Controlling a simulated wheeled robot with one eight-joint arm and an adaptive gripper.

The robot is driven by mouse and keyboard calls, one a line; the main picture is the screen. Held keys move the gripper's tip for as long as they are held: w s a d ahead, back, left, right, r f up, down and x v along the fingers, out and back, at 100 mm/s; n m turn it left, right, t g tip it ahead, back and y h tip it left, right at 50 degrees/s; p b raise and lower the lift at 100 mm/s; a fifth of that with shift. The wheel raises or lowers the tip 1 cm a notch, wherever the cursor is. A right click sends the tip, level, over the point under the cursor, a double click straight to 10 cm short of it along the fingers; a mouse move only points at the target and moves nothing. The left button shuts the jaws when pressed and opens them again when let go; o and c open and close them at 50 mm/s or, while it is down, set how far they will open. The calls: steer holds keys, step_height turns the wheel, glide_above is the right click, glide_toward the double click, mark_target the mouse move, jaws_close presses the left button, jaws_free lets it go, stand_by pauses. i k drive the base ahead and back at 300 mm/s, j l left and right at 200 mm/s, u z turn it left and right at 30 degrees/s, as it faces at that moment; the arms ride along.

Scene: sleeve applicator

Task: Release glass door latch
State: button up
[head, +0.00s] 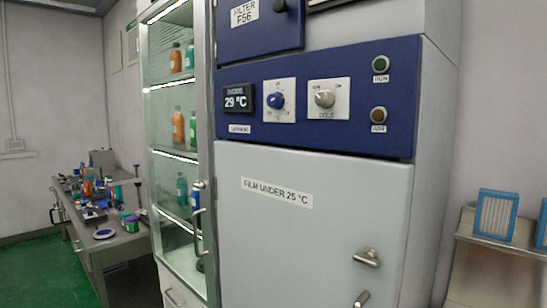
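The tall lit glass-fronted cabinet (150,95) stands left of centre, with orange and teal bottles on its shelves. A dark curved handle (197,232) is on the right side of its front. Just above the handle is a small pale and blue fitting (199,185); it may be the latch, but it is too small to tell its state. The glass door looks closed, though its edge is hard to make out. My gripper is not in view.
A grey and blue machine (330,170) fills the centre, with knobs, a 29 °C display and metal door handles (366,257). A cluttered workbench (120,240) stands at left. A metal shelf (500,243) with blue-framed filters is at right. Green floor (45,270) is clear at lower left.

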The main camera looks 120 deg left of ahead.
mark_target(202, 185)
steer(key=u, duration=4.3)
steer(key=i+l+u, duration=0.1)
steer(key=l, duration=0.25)
steer(key=i+l+u, duration=0.1)
steer(key=i+l, duration=0.15)
steer(key=l, duration=0.1)
